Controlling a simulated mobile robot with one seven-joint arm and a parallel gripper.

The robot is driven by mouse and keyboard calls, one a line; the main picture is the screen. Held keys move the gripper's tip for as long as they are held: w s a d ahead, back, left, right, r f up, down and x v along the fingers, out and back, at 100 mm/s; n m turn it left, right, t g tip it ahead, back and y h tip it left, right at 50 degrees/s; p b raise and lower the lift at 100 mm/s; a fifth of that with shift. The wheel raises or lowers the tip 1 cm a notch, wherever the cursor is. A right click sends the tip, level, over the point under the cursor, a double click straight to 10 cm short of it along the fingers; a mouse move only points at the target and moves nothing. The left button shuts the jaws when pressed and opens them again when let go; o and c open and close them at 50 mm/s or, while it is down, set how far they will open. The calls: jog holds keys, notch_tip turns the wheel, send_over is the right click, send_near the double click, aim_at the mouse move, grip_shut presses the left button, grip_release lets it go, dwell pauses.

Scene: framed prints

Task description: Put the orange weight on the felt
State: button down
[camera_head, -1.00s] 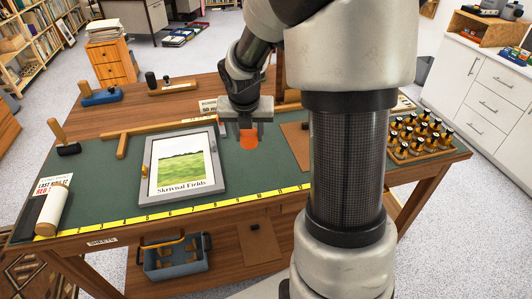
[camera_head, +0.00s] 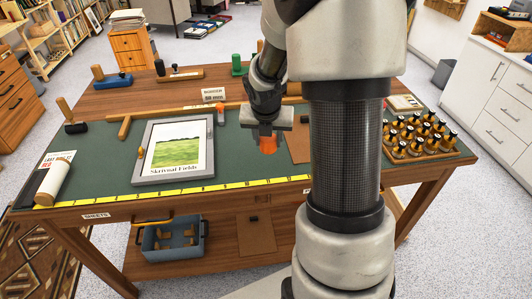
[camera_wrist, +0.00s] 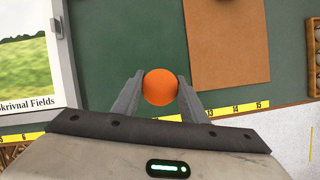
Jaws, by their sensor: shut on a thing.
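The orange weight (camera_wrist: 160,87) is held between the two fingers of my gripper (camera_wrist: 158,93) in the wrist view, looking round from above. In the head view the weight (camera_head: 267,145) shows below my gripper (camera_head: 266,133), over the dark green top (camera_head: 230,165) of the workbench, which looks like the felt. The green surface (camera_wrist: 120,50) surrounds the weight in the wrist view. The gap between weight and surface cannot be judged exactly. A brown square sheet (camera_wrist: 225,40) lies just to the right of the weight.
A framed print (camera_head: 175,152) lies left of my gripper. A yellow ruler strip (camera_head: 200,189) runs along the front edge. A rack of several dark-capped bottles (camera_head: 420,135) stands at right. A wooden T-square (camera_head: 165,113) and a small sign (camera_head: 213,95) lie behind.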

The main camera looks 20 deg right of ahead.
aim_at(268, 150)
jog(key=shift+f+b, duration=0.7)
jog(key=shift+f, duration=1.75)
jog(key=shift+f, duration=0.15)
jog(key=c, duration=1.1)
grip_release()
jog(key=shift+s+r, duration=0.1)
jog(key=shift+r, duration=0.45)
jog(key=p+v, duration=0.3)
jog(key=v, duration=0.8)
jog(key=shift+s+a+p, duration=0.1)
jog(key=shift+p, duration=0.2)
